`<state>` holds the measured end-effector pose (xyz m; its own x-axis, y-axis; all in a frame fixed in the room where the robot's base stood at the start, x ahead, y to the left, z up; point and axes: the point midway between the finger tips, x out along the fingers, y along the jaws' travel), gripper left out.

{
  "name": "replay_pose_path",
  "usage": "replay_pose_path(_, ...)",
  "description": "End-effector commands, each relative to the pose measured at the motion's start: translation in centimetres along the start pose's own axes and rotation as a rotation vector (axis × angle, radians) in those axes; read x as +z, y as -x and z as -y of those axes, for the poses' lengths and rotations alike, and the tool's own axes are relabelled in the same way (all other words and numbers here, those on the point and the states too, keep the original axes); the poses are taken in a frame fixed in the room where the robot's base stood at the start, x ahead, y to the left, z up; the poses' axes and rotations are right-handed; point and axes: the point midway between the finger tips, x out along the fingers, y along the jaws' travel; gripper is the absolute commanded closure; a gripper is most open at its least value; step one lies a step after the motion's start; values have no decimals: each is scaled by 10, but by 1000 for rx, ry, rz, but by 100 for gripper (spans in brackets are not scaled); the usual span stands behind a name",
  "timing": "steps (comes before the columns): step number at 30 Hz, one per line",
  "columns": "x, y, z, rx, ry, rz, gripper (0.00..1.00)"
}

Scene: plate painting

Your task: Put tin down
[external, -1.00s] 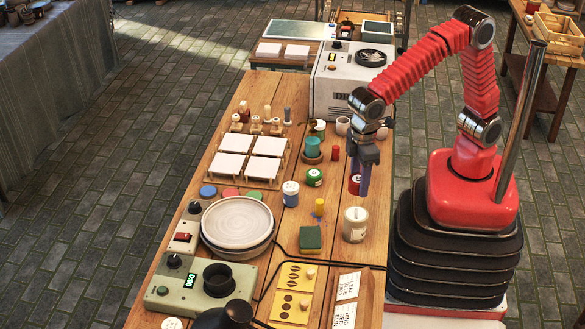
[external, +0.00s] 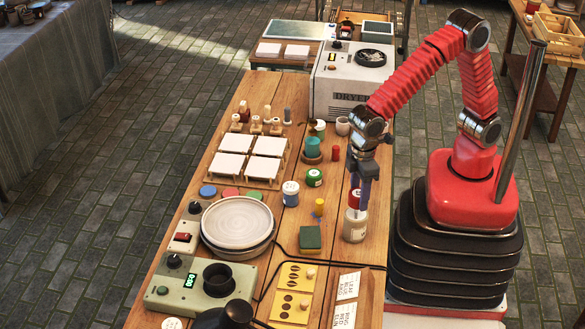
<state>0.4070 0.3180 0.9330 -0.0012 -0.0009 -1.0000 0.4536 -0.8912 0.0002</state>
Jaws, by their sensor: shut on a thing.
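My gripper (external: 358,196) points down over the right side of the wooden table. It is shut on a small red tin (external: 353,199), which is partly hidden by the fingers. The tin is just above or behind a white jar (external: 354,229); I cannot tell whether it touches the jar or the table.
A teal cup (external: 312,146) and a small red cylinder (external: 335,153) stand farther back. A green block (external: 310,239) and a yellow piece (external: 319,207) lie left of the jar. The dryer (external: 345,95) stands at the back.

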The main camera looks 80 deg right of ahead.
Motion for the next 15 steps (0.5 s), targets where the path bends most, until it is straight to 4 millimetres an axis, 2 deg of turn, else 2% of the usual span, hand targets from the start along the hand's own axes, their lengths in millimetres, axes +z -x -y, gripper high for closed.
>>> replay_pose_path(10, 0, -2, 0, 0, 0, -1, 81)
replay_pose_path(15, 0, -20, 0, 0, 0, 2, 81)
